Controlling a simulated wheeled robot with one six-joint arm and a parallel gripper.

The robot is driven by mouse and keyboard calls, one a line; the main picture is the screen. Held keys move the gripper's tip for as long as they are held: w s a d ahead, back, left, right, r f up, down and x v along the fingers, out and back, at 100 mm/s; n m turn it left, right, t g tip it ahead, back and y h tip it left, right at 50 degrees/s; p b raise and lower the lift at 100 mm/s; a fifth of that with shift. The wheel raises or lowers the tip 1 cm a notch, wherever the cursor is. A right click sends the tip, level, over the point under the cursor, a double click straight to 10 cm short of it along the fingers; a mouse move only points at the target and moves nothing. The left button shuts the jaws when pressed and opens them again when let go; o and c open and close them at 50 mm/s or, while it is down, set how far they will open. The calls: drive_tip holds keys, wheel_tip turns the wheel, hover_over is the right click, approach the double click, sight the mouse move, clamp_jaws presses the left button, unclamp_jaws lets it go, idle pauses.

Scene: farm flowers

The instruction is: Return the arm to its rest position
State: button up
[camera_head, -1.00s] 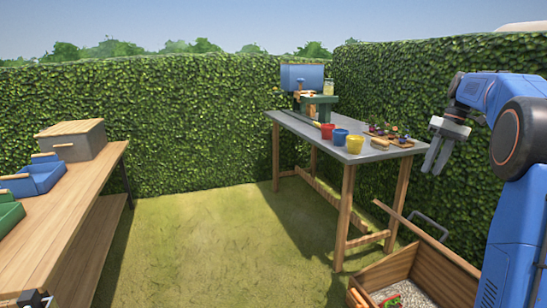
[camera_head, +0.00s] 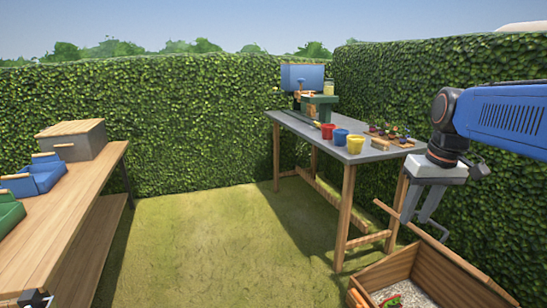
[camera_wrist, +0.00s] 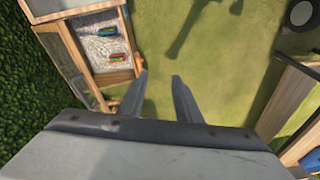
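My gripper (camera_head: 420,218) hangs at the right of the head view, fingers pointing down, just right of the grey table and above the wooden box. My blue arm reaches in from the right edge. In the wrist view the two fingers of my gripper (camera_wrist: 160,82) stand apart with only grass between them, so it is open and empty.
The wooden box (camera_head: 440,262) with pale gravel is below my gripper; it also shows in the wrist view (camera_wrist: 112,77). The grey table (camera_head: 300,125) holds red (camera_head: 328,131), blue (camera_head: 340,137) and yellow (camera_head: 355,144) pots. A wooden bench (camera_head: 70,205) stands left. Grass between is clear.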

drive_tip(key=s+a+f+t, duration=0.1)
drive_tip(key=s+a+f, duration=0.1)
drive_tip(key=s+f, duration=0.5)
drive_tip(key=s+a+f+t, duration=0.1)
drive_tip(key=s+a+f, duration=0.2)
drive_tip(key=s+f, duration=0.3)
drive_tip(key=s, duration=0.4)
drive_tip(key=shift+s+f+m+t+h, duration=0.2)
drive_tip(key=shift+f+m+t+h, duration=0.1)
drive_tip(key=shift+f+m, duration=0.1)
drive_tip(key=shift+r, duration=0.1)
